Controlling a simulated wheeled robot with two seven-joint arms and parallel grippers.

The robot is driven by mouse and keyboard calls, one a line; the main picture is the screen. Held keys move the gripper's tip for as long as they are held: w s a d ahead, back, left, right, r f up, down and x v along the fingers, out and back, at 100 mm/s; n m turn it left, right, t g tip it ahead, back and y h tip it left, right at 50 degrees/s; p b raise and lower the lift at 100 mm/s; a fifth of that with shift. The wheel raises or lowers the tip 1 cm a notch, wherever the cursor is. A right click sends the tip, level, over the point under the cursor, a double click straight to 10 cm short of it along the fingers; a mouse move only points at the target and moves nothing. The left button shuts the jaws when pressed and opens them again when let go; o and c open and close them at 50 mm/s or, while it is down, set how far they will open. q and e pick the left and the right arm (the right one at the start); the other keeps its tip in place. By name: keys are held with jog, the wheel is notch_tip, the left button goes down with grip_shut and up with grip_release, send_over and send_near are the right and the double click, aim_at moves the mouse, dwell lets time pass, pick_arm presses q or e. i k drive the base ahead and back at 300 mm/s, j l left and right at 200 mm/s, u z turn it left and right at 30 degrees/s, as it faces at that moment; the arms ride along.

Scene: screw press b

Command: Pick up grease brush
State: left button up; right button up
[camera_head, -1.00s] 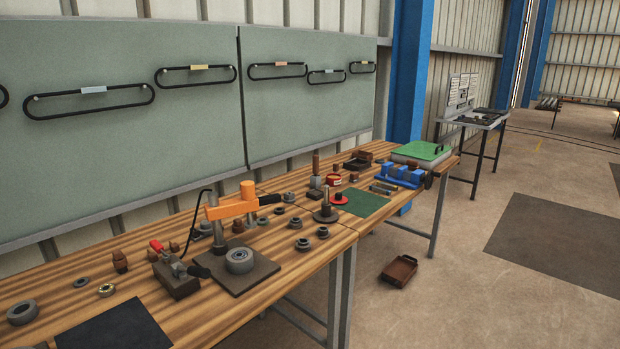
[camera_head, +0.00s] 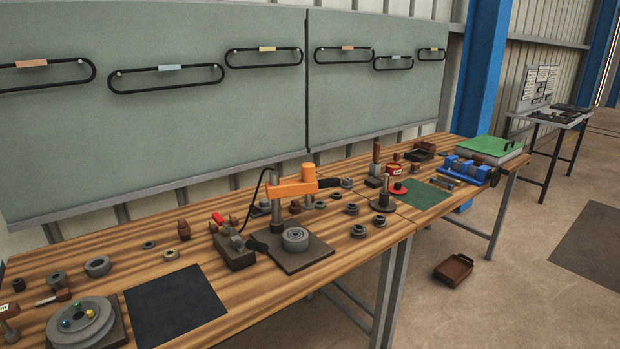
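I cannot single out the grease brush with certainty. A small item with a reddish-brown end and a pale shaft (camera_head: 55,297) lies on the wooden bench at the far left; it is too small to tell whether it is a brush. A red tin (camera_head: 393,168) stands towards the back of the right part of the bench; no brush can be made out in it. Neither of my grippers is in view.
The long wooden bench (camera_head: 350,262) holds an orange-armed press (camera_head: 292,188), a toggle clamp (camera_head: 236,252), a dark mat (camera_head: 173,305), a grey disc fixture (camera_head: 82,322), a green mat (camera_head: 420,196) and blue blocks (camera_head: 466,169). A brown tray (camera_head: 453,269) is on the floor.

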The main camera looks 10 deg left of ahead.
aim_at(377, 145)
jog(key=i+l, duration=0.25)
jog(key=i, duration=0.25)
jog(key=i+l+u, duration=0.1)
jog(key=i+l, duration=0.2)
jog(key=i, duration=0.2)
